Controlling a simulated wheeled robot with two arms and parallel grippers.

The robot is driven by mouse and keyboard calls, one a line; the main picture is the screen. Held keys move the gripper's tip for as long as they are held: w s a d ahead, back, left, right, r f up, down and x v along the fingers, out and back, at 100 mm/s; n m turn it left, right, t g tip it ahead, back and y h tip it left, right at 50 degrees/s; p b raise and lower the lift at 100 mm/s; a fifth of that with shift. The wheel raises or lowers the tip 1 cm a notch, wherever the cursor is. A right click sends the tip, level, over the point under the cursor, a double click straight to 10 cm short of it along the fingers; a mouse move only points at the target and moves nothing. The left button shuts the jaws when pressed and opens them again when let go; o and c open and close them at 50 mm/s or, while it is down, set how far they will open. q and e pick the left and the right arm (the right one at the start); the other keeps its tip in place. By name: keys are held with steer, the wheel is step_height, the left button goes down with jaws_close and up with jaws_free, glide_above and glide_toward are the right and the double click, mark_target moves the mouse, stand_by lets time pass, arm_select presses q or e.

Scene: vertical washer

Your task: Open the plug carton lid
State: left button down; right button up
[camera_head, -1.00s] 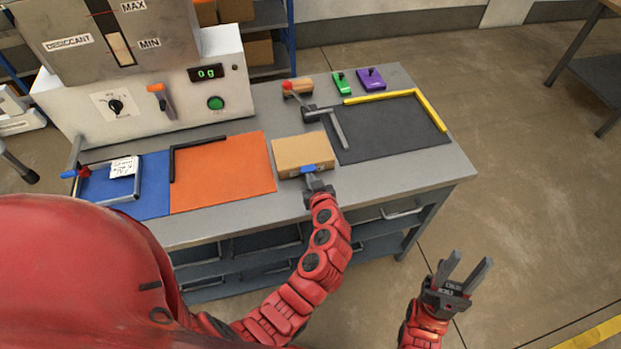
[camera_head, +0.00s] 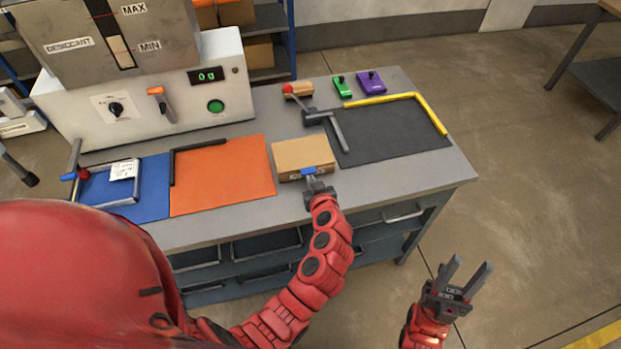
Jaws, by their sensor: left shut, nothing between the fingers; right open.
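The plug carton (camera_head: 303,153) is a small brown cardboard box on the grey workbench, between the orange mat and the dark mat. Its top is flat and looks closed. A blue tab (camera_head: 308,172) shows on its front side. My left gripper (camera_head: 316,183) is shut with its fingertips at the blue tab, at the carton's front; whether they touch it I cannot tell. My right gripper (camera_head: 467,278) is open and empty, low at the right, away from the bench over the floor.
The orange mat (camera_head: 225,180) and blue mat (camera_head: 150,190) lie left of the carton. The dark mat (camera_head: 390,135) with a yellow edge bar (camera_head: 385,97) lies right. A grey clamp lever (camera_head: 338,130) stands close behind the carton. The dispenser machine (camera_head: 150,100) stands at the back left.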

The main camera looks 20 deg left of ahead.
arm_select(q)
steer(key=shift+w+a+r+p, duration=0.2)
steer(key=shift+r+p, duration=0.15)
steer(key=shift+r, duration=0.8)
steer(key=shift+w+a+r+p, duration=0.15)
steer(key=shift+r+p, duration=0.2)
steer(key=shift+r, duration=0.8)
steer(key=shift+w+a+r+p, duration=0.3)
steer(key=shift+w+r, duration=0.1)
steer(key=shift+r, duration=0.4)
steer(key=shift+w+a+r+p, duration=0.2)
steer(key=shift+w+r+p, duration=0.2)
steer(key=shift+r, duration=0.35)
steer(key=shift+w+a+r+p, duration=0.25)
steer(key=shift+w+r, duration=0.2)
steer(key=shift+r, duration=0.35)
steer(key=w+a+r+b, duration=0.2)
steer(key=w+a, duration=0.4)
steer(key=w, duration=0.3)
steer(key=shift+w+a+r, duration=0.15)
steer(key=shift+r, duration=0.7)
step_height(320, 180, up, 3)
steer(key=b, duration=0.2)
glide_above(305, 159)
steer(key=shift+a, duration=0.1)
